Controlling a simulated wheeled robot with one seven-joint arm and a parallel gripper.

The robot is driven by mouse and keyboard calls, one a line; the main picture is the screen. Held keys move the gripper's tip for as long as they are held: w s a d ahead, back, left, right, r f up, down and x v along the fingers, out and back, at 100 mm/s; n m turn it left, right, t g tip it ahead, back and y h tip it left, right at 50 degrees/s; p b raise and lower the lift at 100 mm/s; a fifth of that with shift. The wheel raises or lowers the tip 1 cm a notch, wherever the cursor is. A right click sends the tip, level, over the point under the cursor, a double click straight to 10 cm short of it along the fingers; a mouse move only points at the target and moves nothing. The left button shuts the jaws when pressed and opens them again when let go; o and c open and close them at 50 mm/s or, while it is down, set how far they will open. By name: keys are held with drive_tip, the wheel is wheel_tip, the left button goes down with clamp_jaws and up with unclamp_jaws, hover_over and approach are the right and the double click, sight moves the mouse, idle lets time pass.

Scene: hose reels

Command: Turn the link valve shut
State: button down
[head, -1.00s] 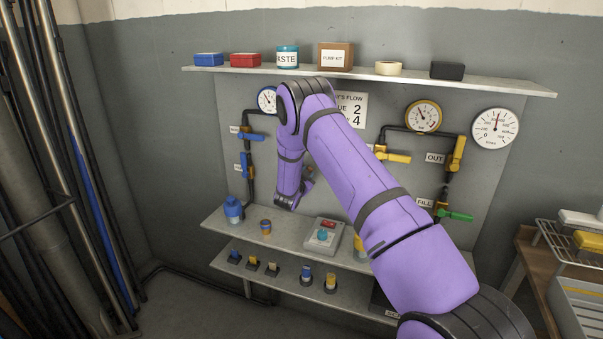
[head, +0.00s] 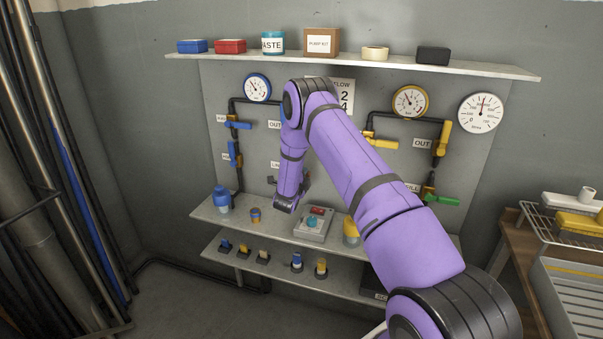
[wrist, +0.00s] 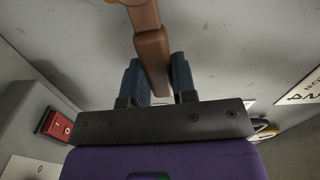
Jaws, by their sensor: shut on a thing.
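The link valve's brown lever (wrist: 152,48) shows in the wrist view, running up from between my fingers to the top edge. My gripper (wrist: 158,82) is shut on this lever, with one dark blue finger on each side of it. Where the lever joins its pipe is mostly cut off by the top edge. In the head view, my purple arm covers the middle of the panel and hides the link valve. My gripper is not clear there either.
A box with a red switch (wrist: 57,125) lies to the left in the wrist view. In the head view, blue valve levers (head: 238,125) are left of my arm, and yellow (head: 381,143) and green (head: 441,200) levers are right. A shelf (head: 215,213) with bottles stands below.

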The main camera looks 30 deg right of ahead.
drive_tip(key=shift+f+m, duration=0.6)
drive_tip(key=shift+m, duration=0.1)
drive_tip(key=c, duration=0.9)
unclamp_jaws()
drive_tip(key=v, duration=1.1)
drive_tip(key=shift+d, duration=0.1)
drive_tip(key=shift+r, duration=0.1)
